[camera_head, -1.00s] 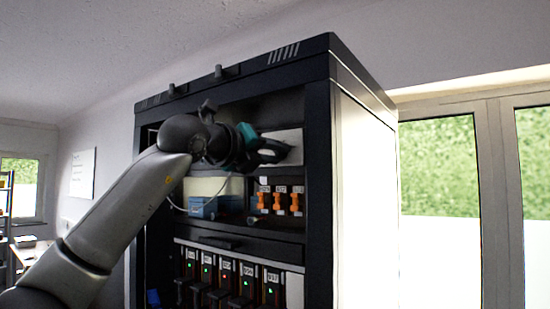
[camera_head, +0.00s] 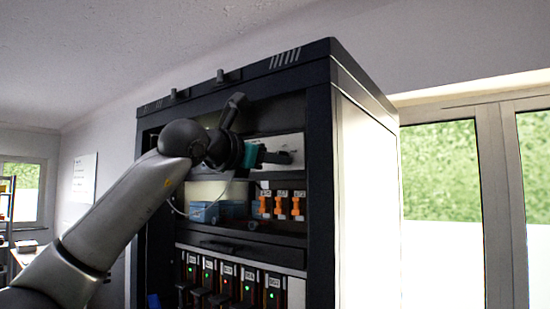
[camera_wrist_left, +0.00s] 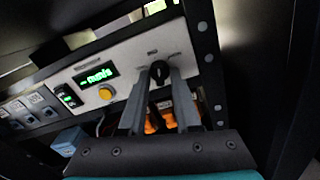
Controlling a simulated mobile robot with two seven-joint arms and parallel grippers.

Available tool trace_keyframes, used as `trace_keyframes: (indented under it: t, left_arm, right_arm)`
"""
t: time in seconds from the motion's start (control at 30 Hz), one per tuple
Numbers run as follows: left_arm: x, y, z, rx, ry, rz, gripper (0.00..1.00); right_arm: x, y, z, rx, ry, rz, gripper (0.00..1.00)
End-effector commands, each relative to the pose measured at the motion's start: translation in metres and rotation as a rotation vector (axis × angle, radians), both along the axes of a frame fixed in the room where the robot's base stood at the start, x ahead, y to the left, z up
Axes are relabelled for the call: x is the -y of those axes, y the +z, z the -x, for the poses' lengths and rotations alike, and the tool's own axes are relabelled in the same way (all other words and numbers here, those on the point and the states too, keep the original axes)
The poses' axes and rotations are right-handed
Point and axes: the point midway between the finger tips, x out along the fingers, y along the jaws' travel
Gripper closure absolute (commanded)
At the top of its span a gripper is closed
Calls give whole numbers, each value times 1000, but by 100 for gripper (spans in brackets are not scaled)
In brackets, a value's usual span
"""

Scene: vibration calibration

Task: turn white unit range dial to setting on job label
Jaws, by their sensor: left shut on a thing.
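The white unit (camera_head: 288,144) sits on the upper shelf of the black rack. In the left wrist view its white front panel (camera_wrist_left: 122,80) appears tilted. It has a lit green display (camera_wrist_left: 96,75), a round yellow button (camera_wrist_left: 106,92) and a black dial (camera_wrist_left: 158,72) at its right end. My left gripper (camera_wrist_left: 157,80) is shut on the dial, one finger on each side of it. In the head view my left gripper (camera_head: 278,157) reaches the unit's front, and its fingers and wrist hide the dial. The dial's markings are too small to read. I cannot make out the job label.
Orange clips (camera_head: 281,204) hang below the unit, beside a blue box (camera_head: 204,212). A lower row of modules (camera_head: 226,280) shows green and red lights. The rack's right post (camera_head: 319,190) stands close to the gripper. Windows lie at right.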

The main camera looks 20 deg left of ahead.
Motion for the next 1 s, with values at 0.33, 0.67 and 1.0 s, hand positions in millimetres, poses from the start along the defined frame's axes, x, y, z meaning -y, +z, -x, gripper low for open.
trace_keyframes:
  t: [0.33,0.67,1.0]
  left_arm:
    - [-1,2,0,114,-1,-311,100]
    - [-2,3,0,205,-1,-561,100]
    - [-2,3,0,258,-1,-705,100]
  right_arm:
    - [0,6,0,0,0,0,100]
    - [0,11,0,0,0,0,100]
    - [0,14,0,0,0,1,100]
